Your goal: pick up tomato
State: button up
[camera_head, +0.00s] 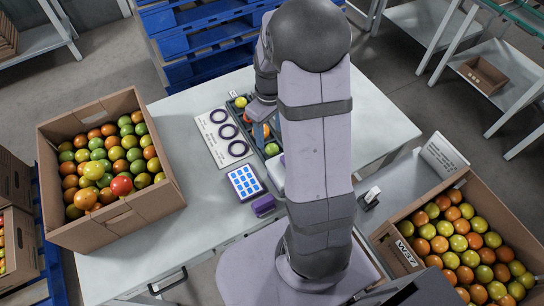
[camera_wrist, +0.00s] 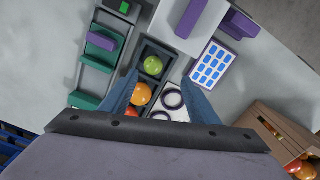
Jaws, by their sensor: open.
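My gripper (camera_wrist: 162,80) is open and empty, its two blue fingers apart above a narrow dark tray (camera_wrist: 168,51). In the wrist view a green tomato (camera_wrist: 153,65) lies in the tray's far compartment, just beyond the fingertips. An orange tomato (camera_wrist: 142,93) lies between the fingers in that view, with a redder one (camera_wrist: 131,111) partly hidden by the left finger and the gripper body. In the head view the tray is largely hidden by my arm; a yellow tomato (camera_head: 241,102) and a green one (camera_head: 272,149) show at its ends.
A cardboard box of mixed tomatoes (camera_head: 160,197) stands on the table's left. Another box (camera_head: 404,252) is at the lower right. A white card with rings (camera_head: 207,128), a blue-squared pad (camera_head: 245,183) and a purple block (camera_head: 263,206) lie near the tray. The table's right is clear.

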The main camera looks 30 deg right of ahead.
aim_at(272, 146)
jog(key=shift+w+d+f, duration=0.35)
jog(key=shift+d+f, duration=0.25)
jog(key=shift+f, duration=0.25)
jog(key=shift+f+p, duration=0.4)
jog(key=shift+f, duration=1)
jog(key=shift+w+f+p, duration=0.1)
jog(key=shift+f+p, duration=0.45)
jog(key=shift+f, duration=1.65)
jog(key=c, duration=0.8)
